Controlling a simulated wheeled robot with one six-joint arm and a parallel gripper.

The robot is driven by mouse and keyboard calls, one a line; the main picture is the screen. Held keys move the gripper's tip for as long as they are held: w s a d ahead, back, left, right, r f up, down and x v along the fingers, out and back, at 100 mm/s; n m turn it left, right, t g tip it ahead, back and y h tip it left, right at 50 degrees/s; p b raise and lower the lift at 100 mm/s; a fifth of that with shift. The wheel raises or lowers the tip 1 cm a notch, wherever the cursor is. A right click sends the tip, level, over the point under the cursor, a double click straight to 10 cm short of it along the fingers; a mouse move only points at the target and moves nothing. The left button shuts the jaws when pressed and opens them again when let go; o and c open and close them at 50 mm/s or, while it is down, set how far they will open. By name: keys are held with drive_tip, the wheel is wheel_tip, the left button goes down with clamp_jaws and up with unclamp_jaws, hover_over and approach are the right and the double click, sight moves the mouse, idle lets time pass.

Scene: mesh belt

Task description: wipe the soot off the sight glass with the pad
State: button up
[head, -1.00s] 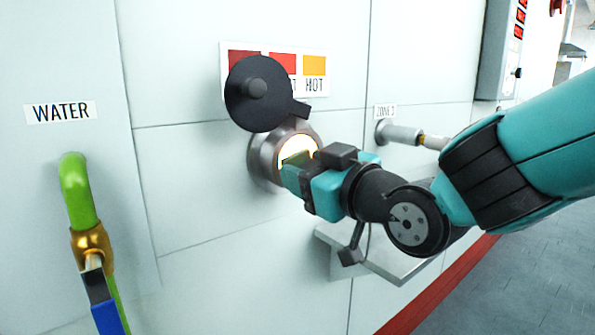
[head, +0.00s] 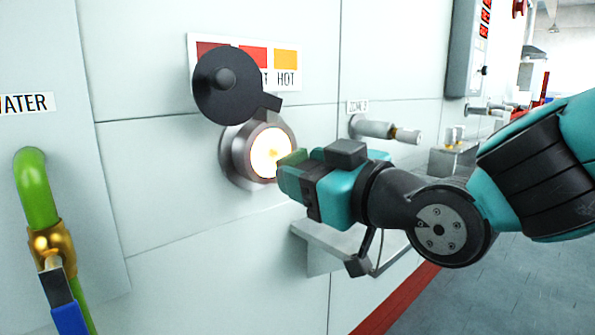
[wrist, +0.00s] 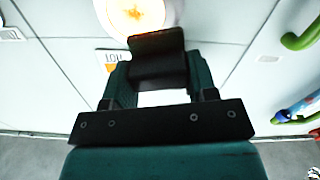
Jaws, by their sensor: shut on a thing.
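The sight glass (head: 266,153) is a bright, glowing round window in a metal ring on the white wall. It also shows at the top of the wrist view (wrist: 135,10), partly cut off. Its visible face is pale, with a small orange-yellow patch and no clear dark soot; part is hidden. My gripper (head: 290,178) is at the lower right of the glass, pointing at the wall. It is shut on the pad (wrist: 158,62), a dark block between the fingers in the wrist view. The pad seems a little off the glass; contact is hard to tell.
A black round cover (head: 228,98) hangs swung up above the glass, in front of a colour chart (head: 285,60). A grey shelf (head: 325,240) juts out below my gripper. A capped pipe stub (head: 375,129) sticks out to the right. A green pipe (head: 36,190) is at left.

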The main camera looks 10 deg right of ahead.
sight(287, 148)
idle(0.6)
drive_tip(key=shift+b+x, duration=0.5)
drive_tip(key=shift+x, duration=2.95)
drive_tip(key=shift+x, duration=1)
drive_tip(key=shift+w+d+b, duration=0.4)
drive_tip(key=shift+d, duration=0.25)
drive_tip(key=shift+w+d+b, duration=0.35)
drive_tip(key=shift+w+d, duration=0.05)
drive_tip(key=shift+d, duration=0.2)
drive_tip(key=shift+w+d+b, duration=0.95)
drive_tip(key=shift+w+d, duration=0.25)
drive_tip(key=shift+d, duration=0.25)
drive_tip(key=shift+b, duration=0.3)
